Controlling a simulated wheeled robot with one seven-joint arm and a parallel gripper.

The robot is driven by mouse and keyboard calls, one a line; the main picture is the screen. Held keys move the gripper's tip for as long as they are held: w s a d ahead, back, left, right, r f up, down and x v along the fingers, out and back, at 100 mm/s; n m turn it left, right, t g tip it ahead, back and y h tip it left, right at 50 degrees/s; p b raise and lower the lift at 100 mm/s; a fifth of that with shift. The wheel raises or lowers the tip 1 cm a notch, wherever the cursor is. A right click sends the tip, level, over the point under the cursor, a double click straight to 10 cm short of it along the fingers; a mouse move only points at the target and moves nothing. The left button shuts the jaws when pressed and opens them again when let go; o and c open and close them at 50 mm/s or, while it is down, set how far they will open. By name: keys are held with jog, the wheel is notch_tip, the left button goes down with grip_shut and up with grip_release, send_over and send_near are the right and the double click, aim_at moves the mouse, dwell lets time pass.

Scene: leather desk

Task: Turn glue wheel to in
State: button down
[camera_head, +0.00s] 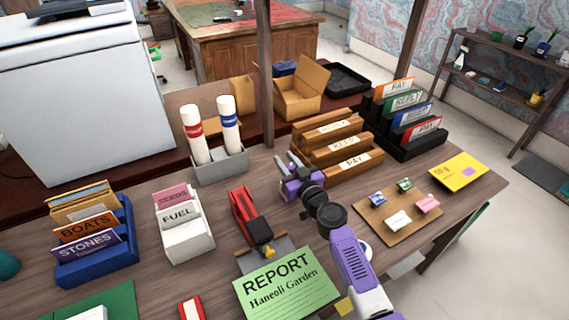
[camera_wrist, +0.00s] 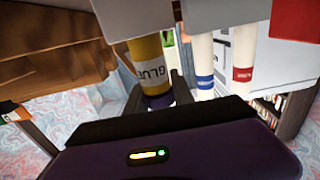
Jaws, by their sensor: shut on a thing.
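The glue stick (camera_wrist: 147,50) shows in the wrist view as a yellow tube with a white GLUE label. A narrow white and purple end (camera_wrist: 158,101), which looks like the wheel, sits at its lower end in that picture. My gripper (camera_wrist: 156,95) is shut on the glue stick around this end, with dark fingers on both sides. Its upper end in the picture is cut off by a pale grey surface. In the head view my purple gripper (camera_head: 290,167) is over the middle of the desk, and the glue stick cannot be made out there. The wheel's setting cannot be read.
Wooden sorters (camera_head: 345,172) stand just right of my gripper. A grey holder (camera_head: 222,166) with two white tubes stands to its left. A red stapler-like tool (camera_head: 246,215) and a green REPORT card (camera_head: 285,288) lie nearer. A tan board (camera_head: 375,225) with small pieces lies right.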

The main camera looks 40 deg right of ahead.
jog(key=shift+s+d+m+g+h+p, duration=0.2)
jog(key=shift+m+g+h+p, duration=0.6)
jog(key=shift+h+p, duration=0.55)
jog(key=shift+s+d+m+g+h+p, duration=0.15)
jog(key=shift+m+g+h+p, duration=0.45)
jog(key=shift+m+h+p, duration=0.65)
jog(key=shift+s+d+m+g+h+p, duration=0.1)
jog(key=shift+d+m+g+h+p, duration=0.15)
jog(key=shift+m+g+h+p, duration=0.8)
jog(key=shift+f+n+t+p, duration=0.1)
jog(key=shift+n+t+p, duration=0.3)
jog(key=shift+p, duration=0.2)
jog(key=c, duration=1.1)
grip_release()
jog(key=shift+o, duration=0.2)
notch_tip(320, 180, up, 20)
jog(key=p, duration=0.5)
